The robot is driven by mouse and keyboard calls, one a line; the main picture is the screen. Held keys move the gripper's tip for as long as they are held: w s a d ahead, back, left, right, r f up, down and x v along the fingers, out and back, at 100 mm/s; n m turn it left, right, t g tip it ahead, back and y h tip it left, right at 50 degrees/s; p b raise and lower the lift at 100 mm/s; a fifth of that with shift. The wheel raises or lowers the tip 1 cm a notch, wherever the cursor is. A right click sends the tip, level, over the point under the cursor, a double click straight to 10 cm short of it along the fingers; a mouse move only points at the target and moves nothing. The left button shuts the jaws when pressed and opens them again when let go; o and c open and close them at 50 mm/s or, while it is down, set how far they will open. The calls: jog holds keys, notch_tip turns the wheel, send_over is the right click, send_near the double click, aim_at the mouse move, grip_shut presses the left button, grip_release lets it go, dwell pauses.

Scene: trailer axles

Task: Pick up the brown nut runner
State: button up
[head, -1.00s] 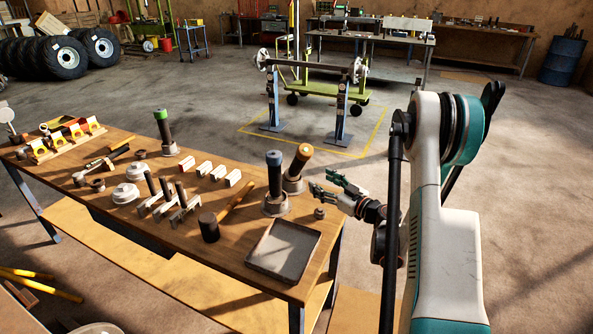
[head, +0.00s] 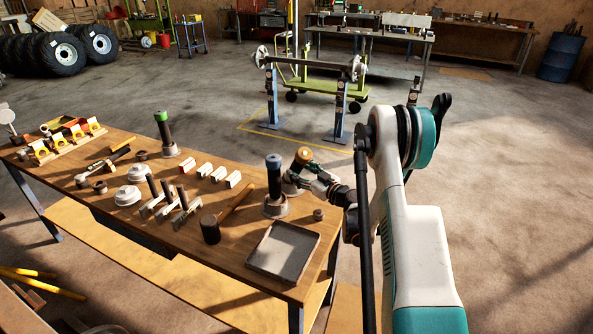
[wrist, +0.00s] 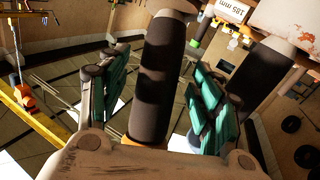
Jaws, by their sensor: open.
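The brown nut runner (head: 303,156) stands at the table's right end, with an orange-brown top on a dark handle and a grey base. My gripper (head: 303,180) is at its handle, which it partly hides in the head view. In the wrist view, a dark handle (wrist: 152,85), with orange at its lower end, lies between the two green-padded fingers of my gripper (wrist: 160,75). The fingers are open, one on each side of it. Whether either pad touches the handle I cannot tell.
A blue-topped nut runner (head: 274,178) stands close by on the left. A green-topped one (head: 165,135) is farther back. A grey tray (head: 265,268), a mallet (head: 211,229) and a small nut (head: 318,214) lie near on the table. The floor to the right is free.

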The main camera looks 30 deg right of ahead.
jog(key=shift+b+x, duration=0.3)
jog(key=shift+x, duration=1.15)
jog(key=shift+c, duration=0.6)
grip_shut()
jog(key=shift+r, duration=0.15)
